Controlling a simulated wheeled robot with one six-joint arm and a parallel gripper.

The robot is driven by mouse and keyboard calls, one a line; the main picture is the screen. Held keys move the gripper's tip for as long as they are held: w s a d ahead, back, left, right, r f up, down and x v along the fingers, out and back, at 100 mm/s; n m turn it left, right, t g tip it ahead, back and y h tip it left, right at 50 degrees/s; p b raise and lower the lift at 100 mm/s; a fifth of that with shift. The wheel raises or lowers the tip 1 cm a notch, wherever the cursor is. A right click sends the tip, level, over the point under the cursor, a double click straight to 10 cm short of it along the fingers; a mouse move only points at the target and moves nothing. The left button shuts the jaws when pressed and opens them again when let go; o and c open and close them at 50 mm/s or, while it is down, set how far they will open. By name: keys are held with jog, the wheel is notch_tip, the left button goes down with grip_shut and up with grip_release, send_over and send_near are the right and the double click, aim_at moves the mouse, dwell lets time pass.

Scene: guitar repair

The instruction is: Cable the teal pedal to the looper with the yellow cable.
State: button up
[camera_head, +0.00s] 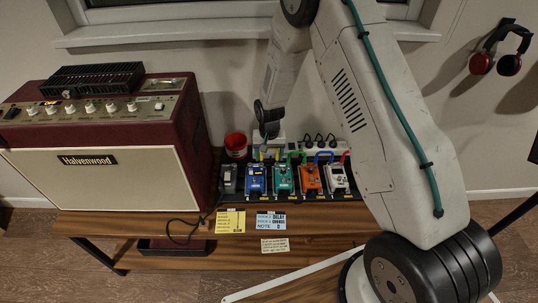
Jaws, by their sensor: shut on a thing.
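The teal pedal (283,179) stands in a row of pedals on a dark board, between a blue pedal (256,180) and an orange pedal (310,179). My gripper (267,138) points down just above the back edges of the blue and teal pedals. It is shut on what appears to be the yellow cable (262,154), of which only a small yellow part shows below the fingers. Its ends and plugs are too small to make out. I cannot tell by any readable label which pedal is the looper; a white pedal (337,178) stands at the right end.
A green cable (297,155) and a blue cable (323,155) arch behind the pedals. A grey-black pedal (228,179) stands at the left end, near a red cup (236,145) and amplifier (95,160). A power strip (318,146) is behind. Cards (231,221) lie in front.

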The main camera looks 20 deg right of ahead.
jog(key=shift+f, duration=1.1)
dwell(0.4)
jog(key=o, duration=1.1)
jog(key=shift+c, duration=0.2)
jog(key=shift+o, duration=0.6)
jog(key=shift+r, duration=4.05)
